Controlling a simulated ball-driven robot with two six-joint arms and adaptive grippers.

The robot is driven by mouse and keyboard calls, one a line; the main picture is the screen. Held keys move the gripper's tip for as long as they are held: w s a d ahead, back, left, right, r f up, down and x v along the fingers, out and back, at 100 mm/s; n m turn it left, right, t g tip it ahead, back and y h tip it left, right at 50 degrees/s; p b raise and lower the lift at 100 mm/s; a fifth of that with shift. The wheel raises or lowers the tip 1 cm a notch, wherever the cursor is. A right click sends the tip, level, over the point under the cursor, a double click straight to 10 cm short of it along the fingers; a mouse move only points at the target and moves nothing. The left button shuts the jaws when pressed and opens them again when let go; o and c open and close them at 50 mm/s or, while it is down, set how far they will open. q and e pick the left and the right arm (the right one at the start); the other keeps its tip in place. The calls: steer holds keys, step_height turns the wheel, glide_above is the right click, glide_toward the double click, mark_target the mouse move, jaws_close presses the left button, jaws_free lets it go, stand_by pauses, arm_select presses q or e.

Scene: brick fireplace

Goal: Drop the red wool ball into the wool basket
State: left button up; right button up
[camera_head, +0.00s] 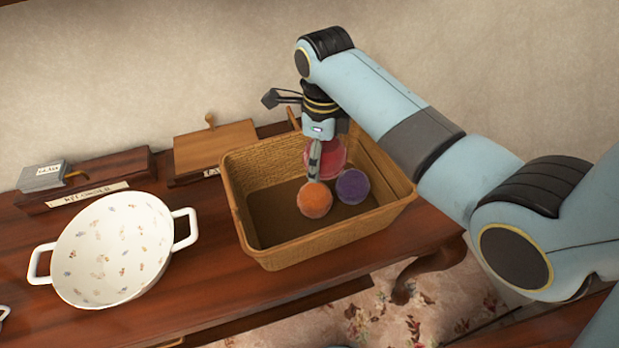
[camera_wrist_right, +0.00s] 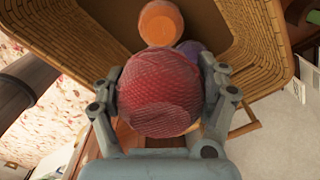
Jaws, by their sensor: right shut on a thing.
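The red wool ball (camera_wrist_right: 158,88) is between the fingers of my right gripper (camera_wrist_right: 160,95), which is shut on it in the right wrist view. In the head view the red ball (camera_head: 331,154) shows partly behind the gripper (camera_head: 318,160), over the far part of the wool basket. The wool basket (camera_head: 325,243) is a tan woven rectangular basket on the table. An orange ball (camera_head: 314,199) and a purple ball (camera_head: 352,186) lie inside it. The exact height of the red ball over the basket floor is hard to tell. My left gripper is not in view.
A white two-handled bowl (camera_head: 112,250) with a floral pattern stands left of the basket. A wooden box (camera_head: 214,149) and a labelled wooden stand (camera_head: 85,180) with a grey box (camera_head: 42,177) are along the wall.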

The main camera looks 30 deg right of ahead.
steer(key=o, duration=1.2)
steer(key=shift+r, duration=0.25)
step_height(320, 180, up, 12)
steer(key=shift+f, duration=0.2)
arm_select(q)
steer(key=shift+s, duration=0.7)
arm_select(e)
steer(key=shift+s, duration=0.1)
